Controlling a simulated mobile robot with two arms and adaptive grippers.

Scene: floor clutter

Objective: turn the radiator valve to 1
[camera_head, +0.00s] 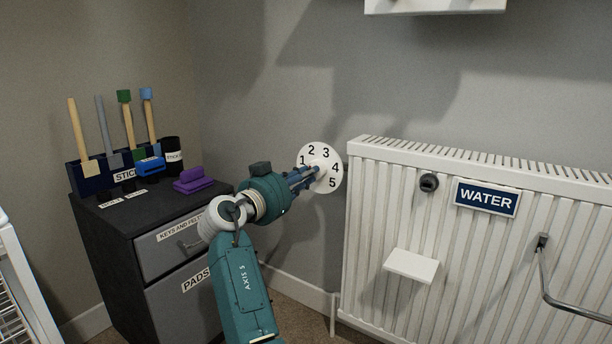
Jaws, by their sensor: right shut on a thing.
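The radiator valve's white round dial (332,156) is at the left end of the radiator, with the numbers 1 to 5 around its edge. My right gripper (318,174) is at the middle of the dial, shut on the valve knob, which is mostly hidden by the fingers. My right arm reaches up to it from the bottom of the view. The knob's pointer cannot be made out, so its setting cannot be told. My left gripper is not in view.
The white radiator (460,260) fills the right, with a WATER sign (486,198), a small white shelf (411,265) and a metal rail (560,300) on its front. A dark cabinet (110,222) with tools and a purple block (193,181) stands left, close to my arm.

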